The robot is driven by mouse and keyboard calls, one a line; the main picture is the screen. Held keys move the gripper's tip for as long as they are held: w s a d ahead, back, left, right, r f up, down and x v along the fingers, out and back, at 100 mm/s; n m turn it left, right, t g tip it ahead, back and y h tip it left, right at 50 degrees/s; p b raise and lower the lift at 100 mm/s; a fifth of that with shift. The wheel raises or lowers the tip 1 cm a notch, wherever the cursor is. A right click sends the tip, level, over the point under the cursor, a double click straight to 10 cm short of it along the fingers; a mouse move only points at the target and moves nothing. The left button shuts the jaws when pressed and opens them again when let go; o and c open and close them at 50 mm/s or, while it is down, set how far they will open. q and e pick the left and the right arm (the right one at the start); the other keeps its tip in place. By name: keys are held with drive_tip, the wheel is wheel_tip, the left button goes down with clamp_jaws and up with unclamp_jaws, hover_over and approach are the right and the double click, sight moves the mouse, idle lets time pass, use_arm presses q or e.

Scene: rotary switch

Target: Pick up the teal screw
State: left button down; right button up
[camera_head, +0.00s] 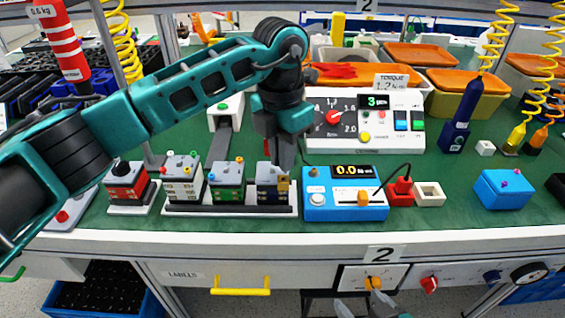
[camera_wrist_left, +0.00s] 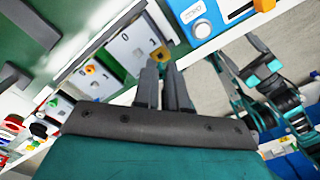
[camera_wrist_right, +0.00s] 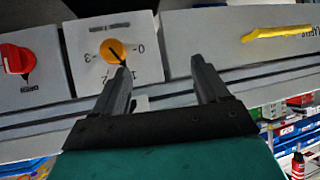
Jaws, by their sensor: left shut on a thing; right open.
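My left gripper (camera_head: 285,165) points down at the navy-fronted box (camera_head: 272,188) at the right end of the row. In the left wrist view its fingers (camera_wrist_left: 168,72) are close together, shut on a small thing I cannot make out. I cannot tell whether that is the teal screw. A small bluish-teal screw head (camera_head: 211,176) shows on the green-fronted box (camera_head: 227,188) just left. My right gripper (camera_wrist_right: 160,75) is open and empty, low in front of the drawer panel, by the orange rotary knob (camera_wrist_right: 115,50).
A blue meter (camera_head: 343,205) reading 0.0 stands right of the boxes. Beyond are a red socket block (camera_head: 400,192), a blue box (camera_head: 503,190) and a torque unit (camera_head: 365,120). A red knob (camera_wrist_right: 17,58) and a yellow drawer handle (camera_wrist_right: 278,32) flank the right gripper.

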use_arm(q)
wheel_tip(320, 180, up, 17)
drive_tip(key=p, duration=0.1)
drive_tip(key=shift+r+p, duration=0.15)
drive_tip(key=shift+p, duration=0.2)
use_arm(e)
drive_tip(key=shift+s+d+r, duration=0.1)
drive_tip(key=shift+s+d, duration=0.2)
drive_tip(key=shift+d, duration=0.2)
drive_tip(key=shift+r, duration=0.1)
use_arm(q)
wheel_tip(320, 180, up, 3)
drive_tip(key=p, duration=0.3)
use_arm(e)
drive_tip(key=r, duration=0.3)
drive_tip(key=shift+w+r, duration=0.2)
drive_tip(key=shift+r, duration=0.1)
